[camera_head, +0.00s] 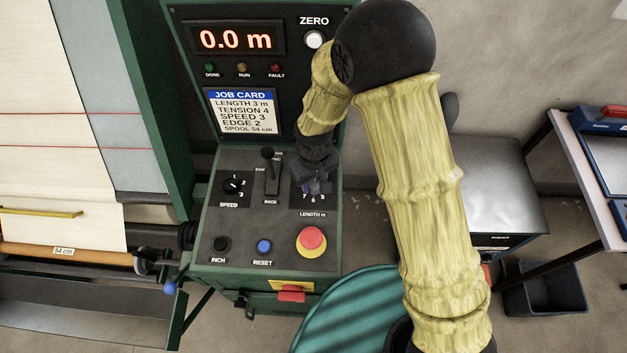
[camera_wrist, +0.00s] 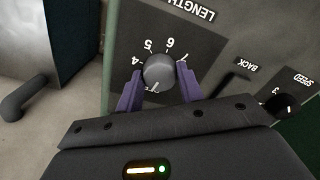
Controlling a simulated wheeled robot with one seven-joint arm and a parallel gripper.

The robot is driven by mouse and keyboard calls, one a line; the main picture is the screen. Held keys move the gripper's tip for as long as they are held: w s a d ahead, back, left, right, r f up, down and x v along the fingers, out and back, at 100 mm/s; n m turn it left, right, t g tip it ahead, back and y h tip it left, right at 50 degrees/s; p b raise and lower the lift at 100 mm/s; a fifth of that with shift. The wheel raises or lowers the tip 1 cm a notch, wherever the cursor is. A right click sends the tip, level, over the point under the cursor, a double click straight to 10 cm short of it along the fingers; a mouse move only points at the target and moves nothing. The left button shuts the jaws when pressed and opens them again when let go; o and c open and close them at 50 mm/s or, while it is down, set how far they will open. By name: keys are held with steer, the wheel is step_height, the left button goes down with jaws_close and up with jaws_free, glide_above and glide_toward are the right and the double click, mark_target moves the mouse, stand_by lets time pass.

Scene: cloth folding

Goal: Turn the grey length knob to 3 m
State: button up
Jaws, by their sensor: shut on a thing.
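The grey length knob (camera_wrist: 159,69) sits on the sloped panel, with the numbers 4, 5, 6 and 7 showing around its far side in the wrist view. A small light mark shows on its near side; the number it points at is hidden. My gripper (camera_wrist: 160,84) is shut on the knob, with one purple finger on each side. In the head view my gripper (camera_head: 314,186) covers the knob, above the LENGTH M label. The display (camera_head: 235,39) reads 0.0 m. The job card (camera_head: 241,110) reads length 3 m.
The lever (camera_head: 269,170) and speed knob (camera_head: 233,186) are close to the left of my gripper. The inch button (camera_head: 221,244), blue reset button (camera_head: 264,246) and red stop button (camera_head: 311,241) are below on the panel. A table stands at the right.

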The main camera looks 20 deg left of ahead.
mark_target(314, 183)
steer(key=m, duration=0.3)
steer(key=shift+b, duration=0.35)
steer(key=shift+m, duration=1.7)
steer(key=o, duration=1)
steer(key=shift+r, duration=0.1)
step_height(314, 183, up, 17)
steer(key=b, duration=0.2)
steer(key=shift+r+b, duration=0.15)
steer(key=shift+b, duration=0.15)
